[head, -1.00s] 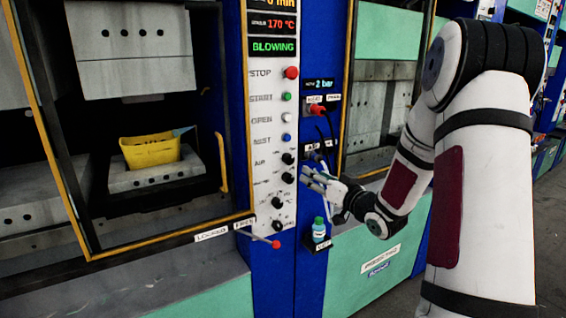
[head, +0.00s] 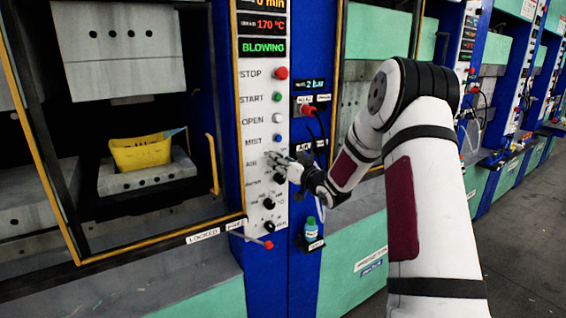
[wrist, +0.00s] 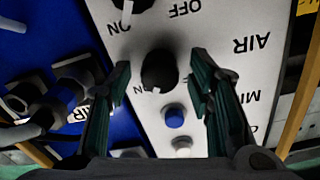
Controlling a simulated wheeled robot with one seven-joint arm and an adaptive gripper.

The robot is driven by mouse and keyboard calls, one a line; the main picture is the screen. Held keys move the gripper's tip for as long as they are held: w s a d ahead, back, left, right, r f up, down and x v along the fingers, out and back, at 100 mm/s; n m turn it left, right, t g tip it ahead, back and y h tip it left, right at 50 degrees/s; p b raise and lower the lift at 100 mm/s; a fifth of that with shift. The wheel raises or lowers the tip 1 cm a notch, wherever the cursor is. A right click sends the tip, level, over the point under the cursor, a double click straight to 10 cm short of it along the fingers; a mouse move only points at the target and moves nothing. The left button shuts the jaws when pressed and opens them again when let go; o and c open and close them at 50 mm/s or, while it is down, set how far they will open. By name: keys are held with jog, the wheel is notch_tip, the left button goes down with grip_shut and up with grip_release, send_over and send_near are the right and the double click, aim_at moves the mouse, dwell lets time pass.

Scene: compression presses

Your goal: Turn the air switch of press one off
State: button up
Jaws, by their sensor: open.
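The control panel of the press (head: 258,100) is a tall white strip with labels STOP, START, OPEN, MIST and AIR. Its display (head: 263,47) reads BLOWING in green. My gripper (head: 274,158) is at the panel at the height of the AIR label, and hides much of the air switch in the head view. In the wrist view the black round air switch (wrist: 160,70) lies between the two fingers of my open gripper (wrist: 161,84), with gaps on both sides. An ON label shows beside it; its exact setting is hard to read.
The blue mist button (wrist: 175,116) and a white button (wrist: 182,146) are near the fingers. Another black knob (wrist: 133,4) is close by. A small bottle (head: 311,230) stands on a bracket below my wrist. A red-tipped lever (head: 267,244) sits low. Cables hang right of the panel.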

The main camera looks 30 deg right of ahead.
grip_shut()
jog(key=shift+n, duration=0.3)
jog(key=n+b, duration=0.1)
jog(key=n, duration=1)
jog(key=shift+b, duration=0.3)
jog(key=shift+n, duration=0.3)
dwell(0.4)
grip_release()
